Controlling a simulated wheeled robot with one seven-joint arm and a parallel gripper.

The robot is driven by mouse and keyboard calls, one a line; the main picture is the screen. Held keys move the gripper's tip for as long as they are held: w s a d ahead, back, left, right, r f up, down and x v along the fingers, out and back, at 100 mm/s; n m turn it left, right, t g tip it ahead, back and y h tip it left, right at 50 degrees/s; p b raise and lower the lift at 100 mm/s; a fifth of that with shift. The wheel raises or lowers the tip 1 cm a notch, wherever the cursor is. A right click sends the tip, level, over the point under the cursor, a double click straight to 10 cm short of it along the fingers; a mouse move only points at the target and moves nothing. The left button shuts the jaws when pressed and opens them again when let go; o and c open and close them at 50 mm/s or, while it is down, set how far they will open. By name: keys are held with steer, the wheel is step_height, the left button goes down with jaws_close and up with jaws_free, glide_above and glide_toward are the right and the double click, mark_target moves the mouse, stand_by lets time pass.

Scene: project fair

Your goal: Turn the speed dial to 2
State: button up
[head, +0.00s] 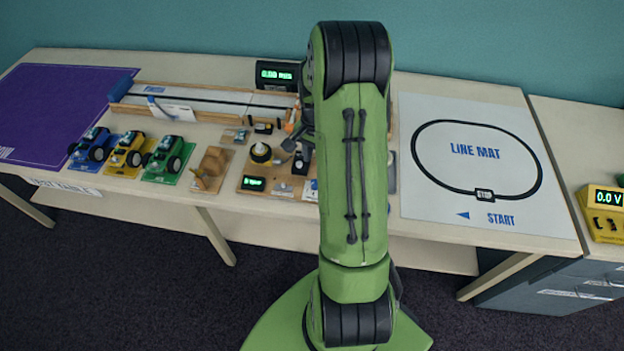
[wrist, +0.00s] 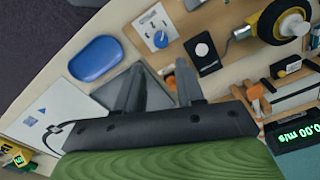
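In the wrist view, a small round dial (wrist: 160,39) sits on a white plate (wrist: 146,22) with blue markings, near the top centre. I take it for the speed dial; its setting is too small to read. My gripper (wrist: 160,66) is open and empty, its two grey fingers spread apart. The dial lies beyond the fingertips, roughly in line with the gap between them, and nothing shows the fingers touching it. In the head view, my arm hides the gripper and most of the dial's area; part of a white plate (head: 310,190) shows beside the arm.
A black block with a white button (wrist: 203,52) sits right of the dial. A yellow motor with a wheel (wrist: 280,22) is farther right. A blue oval object (wrist: 95,58) lies left. In the head view, toy cars (head: 128,152) stand left and the line mat (head: 470,215) lies right.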

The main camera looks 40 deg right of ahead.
mark_target(315, 182)
step_height(315, 182, down, 10)
steer(key=shift+w+f+b, duration=0.1)
steer(key=shift+f+b, duration=0.1)
steer(key=shift+b, duration=0.75)
jaws_close()
